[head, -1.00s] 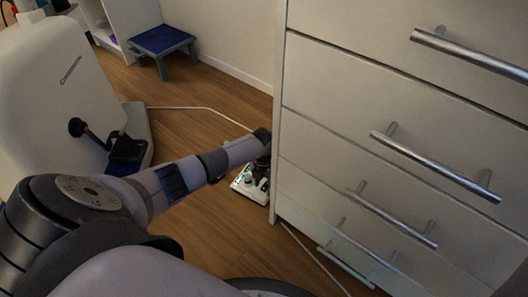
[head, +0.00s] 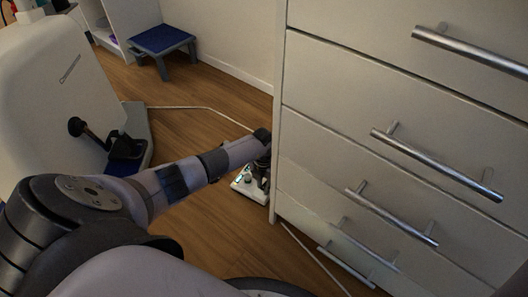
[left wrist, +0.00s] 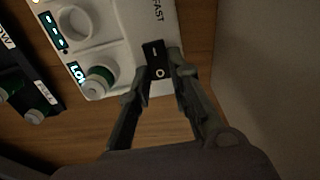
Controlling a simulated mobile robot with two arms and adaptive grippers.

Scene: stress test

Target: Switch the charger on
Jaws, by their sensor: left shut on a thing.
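The white charger (head: 241,188) sits on the floor beside the drawer unit. In the left wrist view the charger (left wrist: 119,22) has the word "FAST", a lit green strip, an empty round well and a second well holding a round, green-sided piece (left wrist: 98,82). A black rocker switch (left wrist: 155,58) with an "O" mark is near its edge. My left gripper (left wrist: 160,72) has its fingertips on either side of this switch and is shut on it; it also shows in the head view (head: 262,178), mostly hidden by my arm. My right gripper is not in view.
A black unit (left wrist: 22,90) with a similar green-sided piece lies left of the charger. The drawer unit (head: 350,120) stands close on the right. A white cable (head: 205,109) crosses the floor. A blue-topped stool (head: 161,40) stands farther back.

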